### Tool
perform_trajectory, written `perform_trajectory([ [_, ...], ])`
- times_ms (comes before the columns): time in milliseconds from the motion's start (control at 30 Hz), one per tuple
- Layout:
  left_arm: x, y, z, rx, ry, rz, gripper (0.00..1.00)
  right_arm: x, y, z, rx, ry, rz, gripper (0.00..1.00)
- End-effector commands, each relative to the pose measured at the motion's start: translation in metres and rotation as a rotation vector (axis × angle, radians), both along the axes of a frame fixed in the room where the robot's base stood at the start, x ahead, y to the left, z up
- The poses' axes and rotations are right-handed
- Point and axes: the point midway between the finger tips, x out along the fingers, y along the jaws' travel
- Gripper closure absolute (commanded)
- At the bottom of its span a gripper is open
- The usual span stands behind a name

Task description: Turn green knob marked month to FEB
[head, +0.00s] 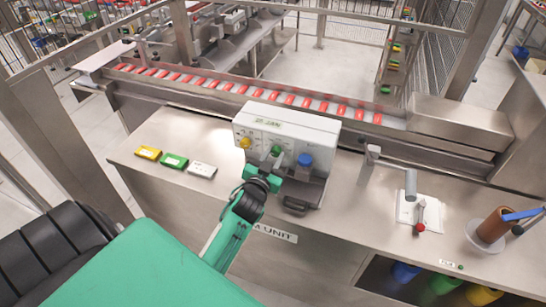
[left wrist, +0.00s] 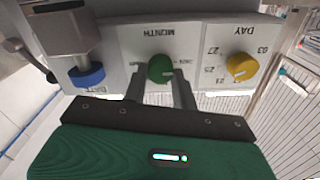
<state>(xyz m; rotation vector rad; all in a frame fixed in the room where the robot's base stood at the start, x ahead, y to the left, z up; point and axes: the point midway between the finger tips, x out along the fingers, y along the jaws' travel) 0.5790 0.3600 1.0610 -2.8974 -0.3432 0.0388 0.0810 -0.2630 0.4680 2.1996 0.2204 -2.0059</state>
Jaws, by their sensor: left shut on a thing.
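The green knob (head: 276,150) is on the front of a white box (head: 300,123), between a yellow knob (head: 245,142) and a blue knob (head: 305,159). In the left wrist view, which is upside down, the green knob (left wrist: 160,68) sits by the word MONTH. My left gripper (head: 273,163) is at the green knob. In the left wrist view the gripper (left wrist: 160,82) has one finger on each side of it, shut on it. A pale mark on the knob points toward the right of that view; the small month labels are too blurred to read. My right gripper is out of view.
Yellow, green and white cards (head: 174,160) lie left of the box on the steel bench. A conveyor (head: 255,92) with red packs runs behind. A metal arm (head: 390,165) and a brown cup (head: 494,224) stand at right.

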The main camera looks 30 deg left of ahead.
Motion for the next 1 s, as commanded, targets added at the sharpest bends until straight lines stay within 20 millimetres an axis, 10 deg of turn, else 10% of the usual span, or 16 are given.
perform_trajectory([
  [1000,0.0003,-0.0016,-0.0011,0.58,0.14,-0.001,0.95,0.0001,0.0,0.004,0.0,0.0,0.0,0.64],
])
